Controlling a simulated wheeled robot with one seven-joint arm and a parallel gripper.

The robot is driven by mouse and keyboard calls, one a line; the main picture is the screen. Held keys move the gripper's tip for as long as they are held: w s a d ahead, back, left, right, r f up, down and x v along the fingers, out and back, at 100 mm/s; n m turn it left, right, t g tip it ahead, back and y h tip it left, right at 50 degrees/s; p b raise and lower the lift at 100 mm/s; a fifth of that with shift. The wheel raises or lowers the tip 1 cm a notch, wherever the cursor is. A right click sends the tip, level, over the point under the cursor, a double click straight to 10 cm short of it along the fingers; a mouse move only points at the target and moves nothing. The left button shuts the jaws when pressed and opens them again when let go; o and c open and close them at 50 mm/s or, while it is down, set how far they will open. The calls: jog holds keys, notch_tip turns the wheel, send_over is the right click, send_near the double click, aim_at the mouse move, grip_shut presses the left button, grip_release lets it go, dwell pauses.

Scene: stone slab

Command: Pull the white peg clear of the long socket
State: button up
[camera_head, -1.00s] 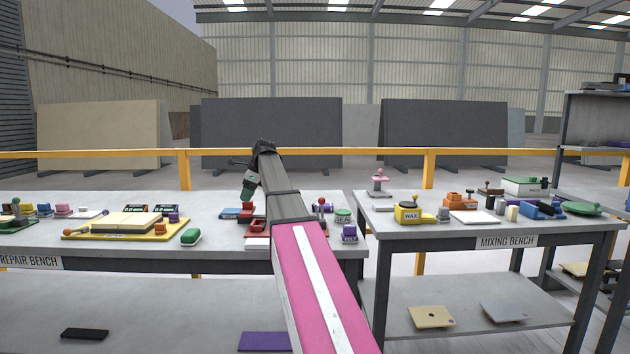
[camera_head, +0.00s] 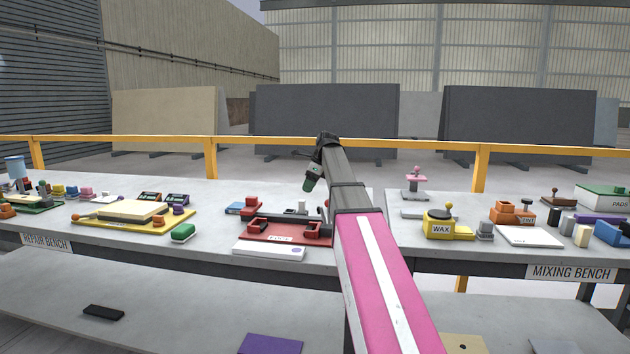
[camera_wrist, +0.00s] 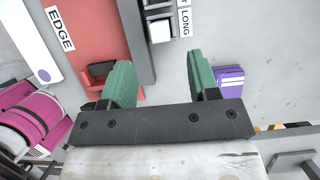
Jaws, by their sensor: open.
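In the wrist view, a white square block (camera_wrist: 160,32), which looks like the white peg, sits at a small grey fixture (camera_wrist: 157,9) beside a label reading LONG (camera_wrist: 185,20). The fixture appears to be the long socket; its upper part is cut off by the frame edge. How deep the peg sits cannot be told. My gripper (camera_wrist: 161,80) is open, with green fingertips apart and nothing between them. The peg lies ahead of the fingers, between their lines, untouched. In the head view my gripper (camera_head: 308,184) hangs above the bench, and my arm hides part of this area.
A red fixture (camera_wrist: 90,40) labelled EDGE and a dark bar lie left of the peg. A purple block (camera_wrist: 229,82) lies right of the fingers. In the head view, a white board (camera_head: 262,251) lies in front; a yellow WAX pot (camera_head: 438,225) stands right.

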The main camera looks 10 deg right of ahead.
aim_at(303, 201)
jog(key=x, duration=0.8)
jog(key=shift+a+f, duration=0.1)
jog(key=shift+f, duration=0.05)
jog(key=c, duration=1)
